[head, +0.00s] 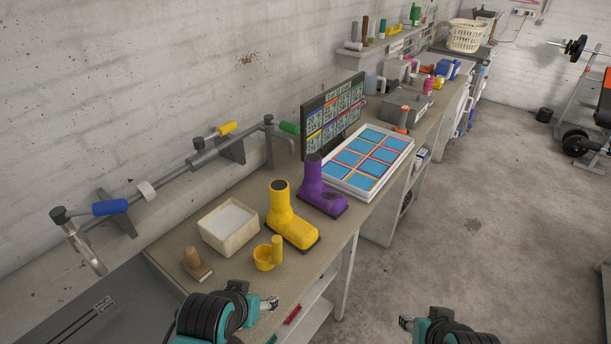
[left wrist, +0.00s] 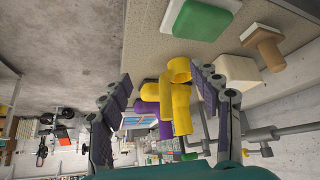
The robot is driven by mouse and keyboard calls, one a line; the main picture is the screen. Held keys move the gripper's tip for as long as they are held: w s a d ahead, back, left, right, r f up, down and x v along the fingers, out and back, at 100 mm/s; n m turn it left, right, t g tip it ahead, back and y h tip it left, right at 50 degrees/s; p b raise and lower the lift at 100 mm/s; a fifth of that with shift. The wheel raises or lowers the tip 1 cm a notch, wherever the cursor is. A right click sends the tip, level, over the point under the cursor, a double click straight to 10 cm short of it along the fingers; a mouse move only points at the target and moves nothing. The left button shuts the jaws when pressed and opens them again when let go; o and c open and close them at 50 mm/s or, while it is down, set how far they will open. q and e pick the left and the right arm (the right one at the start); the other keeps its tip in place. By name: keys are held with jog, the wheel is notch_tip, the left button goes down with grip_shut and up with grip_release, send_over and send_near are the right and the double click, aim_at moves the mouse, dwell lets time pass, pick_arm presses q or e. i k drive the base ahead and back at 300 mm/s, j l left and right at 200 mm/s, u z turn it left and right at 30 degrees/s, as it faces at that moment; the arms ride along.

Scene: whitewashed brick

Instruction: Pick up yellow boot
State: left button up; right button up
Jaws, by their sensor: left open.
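The yellow boot (head: 288,224) stands upright on the workbench, left of the purple boot (head: 318,190), its toe toward the bench's front edge. A yellow cup with an upright handle (head: 268,256) stands just in front of it. My left gripper (head: 270,303) is open and empty, nearer than the cup and apart from the boot. In the left wrist view, the cup (left wrist: 180,108) lies between the open fingers and partly hides the yellow boot (left wrist: 150,92) behind it. My right gripper (head: 405,322) is at the bottom, off the bench; its jaws are too small to judge.
A cream box (head: 228,228) and a wooden-handled block (head: 196,264) stand left of the boot. A white tray with blue squares (head: 367,160) and a dark calendar board (head: 333,114) are beyond. A green-topped block (left wrist: 202,22) shows in the wrist view.

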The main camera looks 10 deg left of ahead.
aim_at(281, 219)
jog(key=i+l, duration=0.25)
jog(key=l, duration=0.15)
jog(key=i+l, duration=0.5)
jog(key=i, duration=0.1)
